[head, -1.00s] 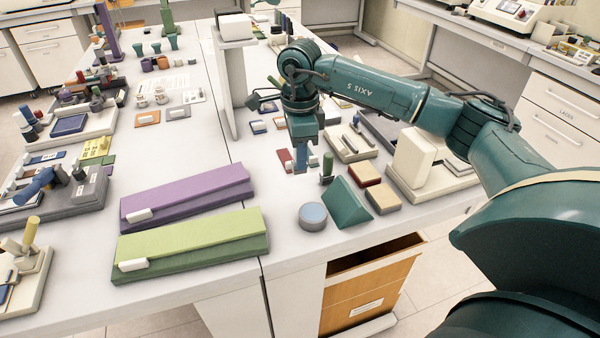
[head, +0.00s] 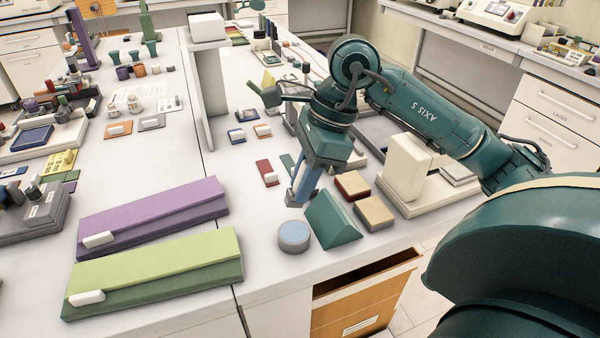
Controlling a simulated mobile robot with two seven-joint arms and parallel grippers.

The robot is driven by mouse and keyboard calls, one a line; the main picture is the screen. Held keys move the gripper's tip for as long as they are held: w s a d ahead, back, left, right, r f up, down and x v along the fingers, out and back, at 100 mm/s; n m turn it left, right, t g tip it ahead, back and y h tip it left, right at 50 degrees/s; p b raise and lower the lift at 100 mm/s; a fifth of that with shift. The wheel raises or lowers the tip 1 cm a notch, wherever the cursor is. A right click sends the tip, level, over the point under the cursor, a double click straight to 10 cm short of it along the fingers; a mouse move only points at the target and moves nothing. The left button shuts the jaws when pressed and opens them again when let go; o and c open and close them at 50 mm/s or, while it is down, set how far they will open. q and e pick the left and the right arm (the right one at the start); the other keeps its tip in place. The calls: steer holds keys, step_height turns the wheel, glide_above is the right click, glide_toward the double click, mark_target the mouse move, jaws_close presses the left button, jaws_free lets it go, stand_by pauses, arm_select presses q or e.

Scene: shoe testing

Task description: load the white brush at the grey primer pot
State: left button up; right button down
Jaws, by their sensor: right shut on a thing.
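A round grey pot (head: 294,236) with a pale blue top stands near the front edge of the table, left of a green wedge; I take it for the primer pot. My right gripper (head: 299,198) points down, slightly tilted, just behind and above the pot. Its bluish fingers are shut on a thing. That thing is too small and too hidden for me to make out as the white brush. I cannot tell whether it touches the pot. My left gripper is not in view.
The dark green wedge (head: 333,220) stands close to the pot's right. A red block (head: 352,185) and a tan block (head: 374,213) lie beyond it. A purple board (head: 150,212) and a light green board (head: 155,268) lie left. An open drawer (head: 365,290) juts out below.

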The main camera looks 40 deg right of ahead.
step_height(320, 180, down, 5)
steer(key=b, duration=0.3)
steer(key=shift+f+b, duration=0.2)
steer(key=shift+b, duration=0.1)
steer(key=shift+f, duration=0.1)
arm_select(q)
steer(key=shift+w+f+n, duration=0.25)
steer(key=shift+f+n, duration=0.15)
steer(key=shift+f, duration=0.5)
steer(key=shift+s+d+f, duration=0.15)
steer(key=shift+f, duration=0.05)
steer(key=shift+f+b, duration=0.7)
arm_select(e)
steer(key=shift+f, duration=0.6)
stand_by(0.3)
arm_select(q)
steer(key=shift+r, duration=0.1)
arm_select(e)
steer(key=shift+r, duration=0.1)
steer(key=shift+r+p, duration=2.55)
steer(key=shift+r, duration=0.95)
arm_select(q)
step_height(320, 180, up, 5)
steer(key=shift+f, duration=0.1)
